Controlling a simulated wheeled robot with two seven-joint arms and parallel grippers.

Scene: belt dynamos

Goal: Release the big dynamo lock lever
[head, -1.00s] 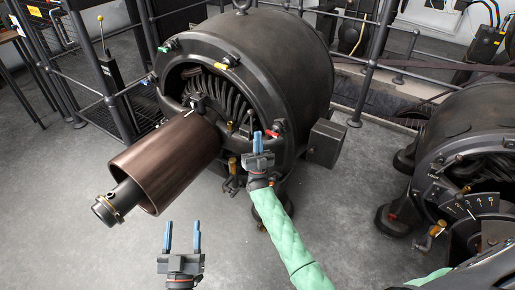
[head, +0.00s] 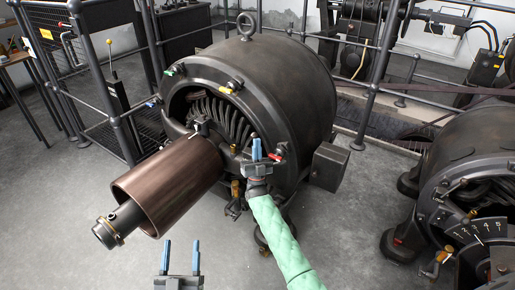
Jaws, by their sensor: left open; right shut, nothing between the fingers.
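The big dynamo (head: 270,75) is a large dark drum with open windings at its front and a copper-brown cylinder (head: 175,185) on its shaft. Small coloured handles sit around its front rim: red (head: 278,157), yellow (head: 237,85) and green (head: 169,72). I cannot tell for sure which is the lock lever. My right gripper (head: 256,149), on the green-sleeved arm, is shut and empty, just left of the red handle; contact is not clear. It hides part of the lower front rim. My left gripper (head: 180,258) is open and empty at the bottom edge, below the cylinder.
A second dynamo (head: 450,165) with a numbered dial (head: 482,230) stands at the right. A dark box (head: 329,167) is fixed to the big dynamo's right side. Railings (head: 372,75) run behind and at left. The grey floor (head: 60,225) at lower left is clear.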

